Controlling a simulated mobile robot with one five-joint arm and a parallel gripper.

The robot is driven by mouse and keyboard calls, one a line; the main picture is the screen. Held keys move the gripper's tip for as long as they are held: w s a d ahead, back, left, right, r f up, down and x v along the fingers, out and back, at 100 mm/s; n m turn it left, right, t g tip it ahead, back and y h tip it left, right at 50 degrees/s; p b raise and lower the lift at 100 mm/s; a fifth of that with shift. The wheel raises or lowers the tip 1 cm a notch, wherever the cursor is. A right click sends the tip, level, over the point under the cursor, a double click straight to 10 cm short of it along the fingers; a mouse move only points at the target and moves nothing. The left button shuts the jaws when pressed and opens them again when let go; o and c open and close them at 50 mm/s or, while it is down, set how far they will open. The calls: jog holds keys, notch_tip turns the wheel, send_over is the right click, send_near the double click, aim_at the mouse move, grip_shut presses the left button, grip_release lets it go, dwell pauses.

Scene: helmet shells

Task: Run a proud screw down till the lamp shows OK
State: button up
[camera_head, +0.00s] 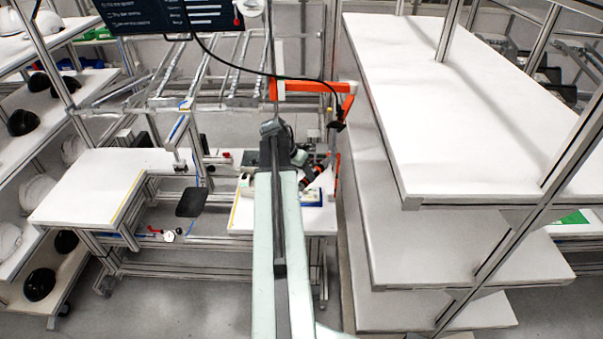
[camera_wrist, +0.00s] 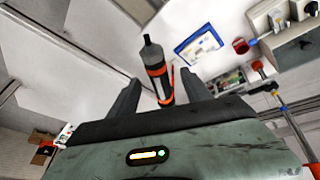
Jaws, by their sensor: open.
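A black screwdriver-like tool with orange bands (camera_wrist: 156,72) stands out in the wrist view. It also shows in the head view (camera_head: 313,176), partly hidden behind my arm. My gripper (camera_wrist: 160,80) is open, with one dark finger on each side of the tool's lower part. I see a gap on both sides and cannot tell whether the fingers are level with the tool or short of it. I cannot make out a proud screw or an OK lamp in either view.
A blue-framed card (camera_wrist: 198,44) lies beyond the tool. A grey box (camera_wrist: 296,42) and a red round part (camera_wrist: 240,46) are to the right. An orange jointed arm (camera_head: 310,87) reaches over the white bench. White shelves (camera_head: 465,120) stand close on the right.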

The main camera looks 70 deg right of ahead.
aim_at(309, 184)
jog(key=b+x, duration=0.6)
jog(key=x, duration=0.1)
jog(key=shift+s+f+b, duration=0.15)
jog(key=shift+s+b, duration=0.05)
jog(key=shift+b, duration=0.1)
jog(key=shift+s+d+f, duration=0.15)
jog(key=shift+d+f, duration=0.05)
grip_shut()
dwell(0.8)
dwell(0.3)
jog(key=shift+a, duration=0.15)
